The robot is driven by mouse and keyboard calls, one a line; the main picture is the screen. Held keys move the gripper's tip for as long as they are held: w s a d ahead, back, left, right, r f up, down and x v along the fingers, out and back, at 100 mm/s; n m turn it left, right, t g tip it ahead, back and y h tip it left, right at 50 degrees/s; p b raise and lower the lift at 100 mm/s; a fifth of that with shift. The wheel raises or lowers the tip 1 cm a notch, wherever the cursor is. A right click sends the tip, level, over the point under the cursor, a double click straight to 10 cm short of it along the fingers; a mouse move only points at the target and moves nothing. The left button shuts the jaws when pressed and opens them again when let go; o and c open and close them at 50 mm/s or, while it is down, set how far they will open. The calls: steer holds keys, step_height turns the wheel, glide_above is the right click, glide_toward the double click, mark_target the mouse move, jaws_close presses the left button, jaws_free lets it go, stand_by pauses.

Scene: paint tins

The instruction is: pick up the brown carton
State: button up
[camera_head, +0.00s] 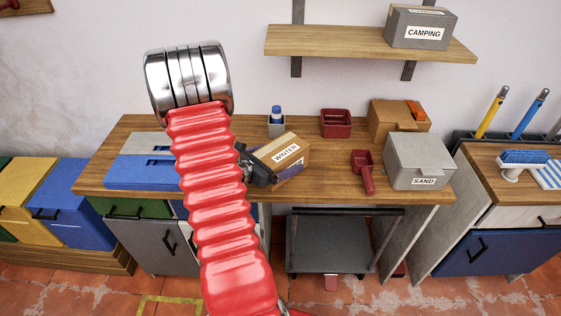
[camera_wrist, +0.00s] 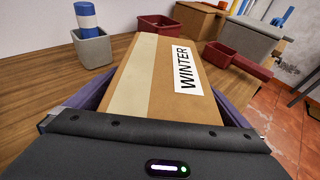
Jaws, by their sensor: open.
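A brown carton (camera_head: 290,148) with a white "WINTER" label sits on the wooden workbench, near its front middle. In the wrist view the carton (camera_wrist: 150,85) fills the space between my fingers, with its pale tape strip and label facing up. My gripper (camera_head: 268,168) is open at the carton, and its dark purple fingers (camera_wrist: 165,95) lie along the carton's two sides. I cannot tell whether they touch it. The carton's near end is hidden behind the gripper body.
A grey cup with a blue-and-white bottle (camera_head: 277,119) stands behind the carton. A red bin (camera_head: 335,123), a red scoop (camera_head: 364,172), another brown box (camera_head: 385,120) and a grey "SAND" box (camera_head: 420,160) stand to the right. A shelf (camera_head: 350,44) hangs above.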

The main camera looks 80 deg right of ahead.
steer(key=shift+c, duration=0.5)
steer(key=c, duration=1.5)
steer(key=shift+c, duration=0.2)
steer(key=shift+r, duration=0.1)
steer(key=shift+r, duration=4.95)
